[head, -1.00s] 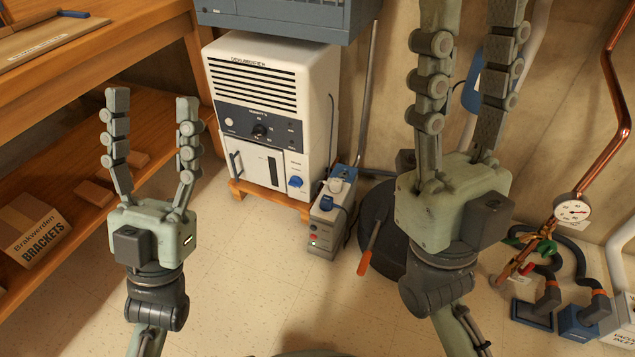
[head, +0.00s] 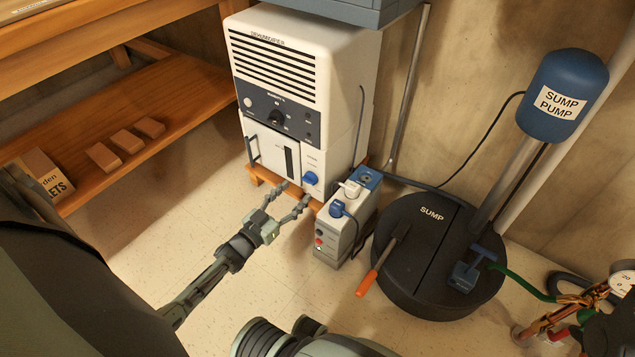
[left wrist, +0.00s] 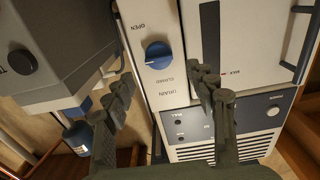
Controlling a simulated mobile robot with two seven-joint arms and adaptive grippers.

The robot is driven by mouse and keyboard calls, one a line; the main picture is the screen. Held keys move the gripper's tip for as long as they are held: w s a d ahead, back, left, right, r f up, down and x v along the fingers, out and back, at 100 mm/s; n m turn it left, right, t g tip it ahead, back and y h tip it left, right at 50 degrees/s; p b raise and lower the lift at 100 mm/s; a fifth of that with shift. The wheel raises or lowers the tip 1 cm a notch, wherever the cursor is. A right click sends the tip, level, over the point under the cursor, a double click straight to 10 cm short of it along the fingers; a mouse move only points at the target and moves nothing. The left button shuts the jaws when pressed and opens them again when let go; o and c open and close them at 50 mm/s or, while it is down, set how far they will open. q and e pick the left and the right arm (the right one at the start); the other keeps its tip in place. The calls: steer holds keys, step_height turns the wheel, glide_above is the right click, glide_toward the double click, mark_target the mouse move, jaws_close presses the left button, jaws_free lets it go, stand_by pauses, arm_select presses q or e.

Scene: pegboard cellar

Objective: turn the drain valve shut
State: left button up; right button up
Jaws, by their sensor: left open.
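The drain valve is a round blue knob (head: 311,178) low on the front of the white dehumidifier (head: 340,90). My left gripper (head: 294,191) is open and empty, just in front of and below the knob. In the left wrist view its two fingers (left wrist: 162,78) reach toward the knob from either side, apart from it. My right gripper is out of view.
A grey box with a blue plug (head: 335,228) stands on the floor right beside my left gripper. The round black sump lid (head: 410,285), an orange-handled tool (head: 367,284) and the blue sump pump (head: 562,95) are further right. A wooden shelf (head: 150,100) is at left.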

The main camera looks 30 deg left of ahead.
mark_target(307, 182)
arm_select(q)
steer(key=w, duration=0.2)
steer(key=w+b, duration=0.1)
steer(key=w, duration=0.2)
steer(key=shift+w+d, duration=0.25)
steer(key=shift+w, duration=0.05)
steer(key=c, duration=1.1)
